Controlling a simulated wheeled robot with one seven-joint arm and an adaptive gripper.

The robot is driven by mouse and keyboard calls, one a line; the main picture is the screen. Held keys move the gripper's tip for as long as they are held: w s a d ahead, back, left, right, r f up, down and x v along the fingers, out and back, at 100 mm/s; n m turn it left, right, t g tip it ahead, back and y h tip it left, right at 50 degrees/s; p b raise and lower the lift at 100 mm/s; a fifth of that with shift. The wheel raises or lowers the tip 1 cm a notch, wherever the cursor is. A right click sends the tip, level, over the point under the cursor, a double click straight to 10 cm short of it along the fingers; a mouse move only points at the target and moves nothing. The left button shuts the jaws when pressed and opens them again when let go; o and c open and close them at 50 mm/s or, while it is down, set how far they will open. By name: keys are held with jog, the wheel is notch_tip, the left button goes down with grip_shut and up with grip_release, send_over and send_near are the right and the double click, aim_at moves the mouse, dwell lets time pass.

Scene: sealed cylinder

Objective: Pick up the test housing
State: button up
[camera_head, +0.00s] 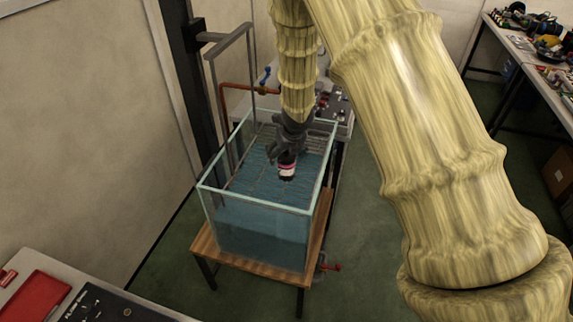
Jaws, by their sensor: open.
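The test housing looks to be the small dark cylinder with a pink and white band (287,169). It shows at the water surface inside the glass water tank (262,222), towards the tank's right side. My gripper (284,153) points down over the tank, and its dark fingers are open right at the top of the cylinder. The fingers hide the cylinder's upper part. I cannot tell whether they touch it or stand around it.
The tank stands on a wooden-topped table (222,262). A grey metal frame (212,100) and a red pipe (223,105) rise at its back left. A bench with controls (335,103) stands behind. A cluttered workbench (535,50) is at the far right. A red tray (38,300) lies at the lower left.

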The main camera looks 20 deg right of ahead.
jog(key=shift+w+f, duration=0.25)
jog(key=shift+f, duration=0.45)
jog(key=c, duration=1.5)
jog(key=shift+o, duration=0.2)
jog(key=shift+r, duration=0.1)
notch_tip(320, 180, up, 7)
jog(key=shift+f+p, duration=0.15)
jog(key=shift+p, duration=0.45)
jog(key=s+d+b, duration=0.1)
jog(key=s+b, duration=0.8)
jog(key=s, duration=0.9)
jog(key=shift+d+b, duration=0.3)
